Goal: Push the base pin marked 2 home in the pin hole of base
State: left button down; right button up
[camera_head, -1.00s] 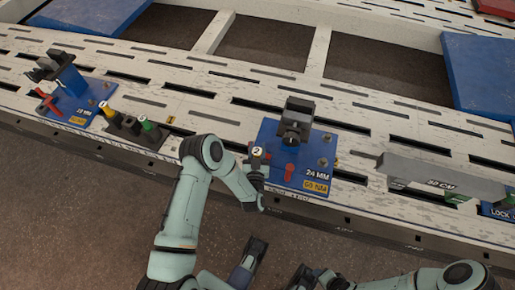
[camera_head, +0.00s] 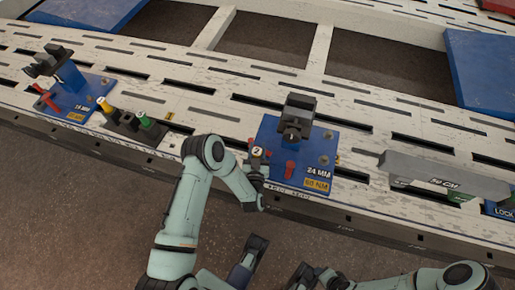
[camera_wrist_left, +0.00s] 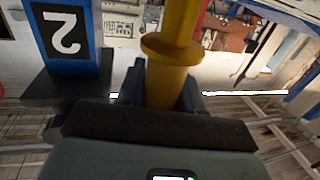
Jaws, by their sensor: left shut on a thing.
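The pin marked 2 (camera_head: 257,152) has a pale round cap and stands at the left edge of the blue base (camera_head: 268,134) in the head view. My left gripper (camera_head: 258,165) is at this pin. In the left wrist view, its dark fingers are shut around a yellow, flanged pin body (camera_wrist_left: 170,75). The pin's tip and the pin hole are hidden, so I cannot tell how deep it sits. A blue post with an upside-down 2 (camera_wrist_left: 66,32) stands left of the pin there. My right gripper is low in the head view (camera_head: 303,276); its jaws are unclear.
A dark clamp (camera_head: 297,115) and a red knob (camera_head: 290,169) stand on the base. A grey block (camera_head: 440,178) lies to the right. A dark holder (camera_head: 130,128) with yellow and green pins and another blue base (camera_head: 80,100) stand left on the slotted white frame.

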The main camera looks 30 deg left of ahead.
pick_arm(q)
jog(key=shift+f+b, duration=1.35)
jog(key=shift+f, duration=0.85)
jog(key=c, duration=0.7)
grip_release()
jog(key=shift+o, duration=0.2)
